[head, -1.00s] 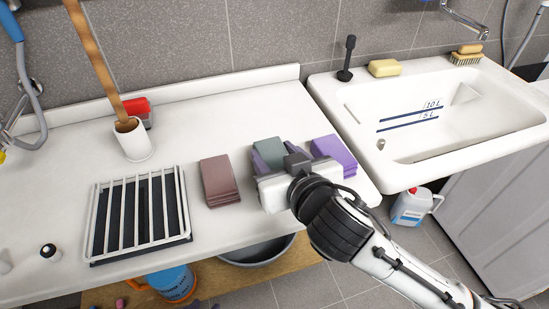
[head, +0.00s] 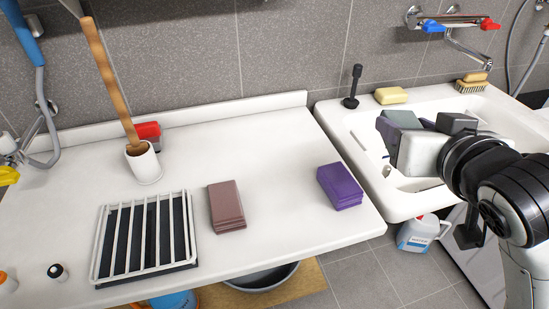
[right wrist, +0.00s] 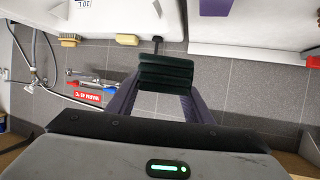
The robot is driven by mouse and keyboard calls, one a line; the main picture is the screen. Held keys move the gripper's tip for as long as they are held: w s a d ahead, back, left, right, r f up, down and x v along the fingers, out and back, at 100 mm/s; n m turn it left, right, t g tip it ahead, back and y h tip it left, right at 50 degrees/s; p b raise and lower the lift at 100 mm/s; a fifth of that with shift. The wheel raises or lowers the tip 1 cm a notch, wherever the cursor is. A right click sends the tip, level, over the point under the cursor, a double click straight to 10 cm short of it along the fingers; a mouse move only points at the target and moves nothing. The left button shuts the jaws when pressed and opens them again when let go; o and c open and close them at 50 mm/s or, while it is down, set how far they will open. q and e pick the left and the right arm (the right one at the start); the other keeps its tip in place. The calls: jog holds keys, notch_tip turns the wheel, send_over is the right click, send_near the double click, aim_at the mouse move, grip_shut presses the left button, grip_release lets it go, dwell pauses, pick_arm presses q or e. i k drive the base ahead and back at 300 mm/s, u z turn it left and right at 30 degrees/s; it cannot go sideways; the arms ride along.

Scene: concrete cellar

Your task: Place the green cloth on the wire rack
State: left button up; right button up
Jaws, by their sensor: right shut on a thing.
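The green cloth (right wrist: 165,73) is a folded dark green stack between the fingers of my right gripper (right wrist: 163,85) in the right wrist view. In the head view the cloth (head: 402,119) shows as a grey-green patch at the fingertips. My right gripper (head: 395,130) is shut on it, lifted over the left part of the sink. The wire rack (head: 147,237) is a white barred rack over a dark tray at the left of the counter, with nothing on its bars. My left gripper is not in view.
A folded brown cloth (head: 226,206) lies just right of the rack, and a folded purple cloth (head: 340,187) lies near the counter's right end. A white holder (head: 144,163) with a tall wooden handle stands behind the rack. The counter (head: 280,160) between the cloths is clear.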

aim_at(143, 229)
jog(key=z, duration=1.65)
jog(key=k, duration=1.05)
jog(key=u, duration=1.65)
jog(key=i, duration=0.55)
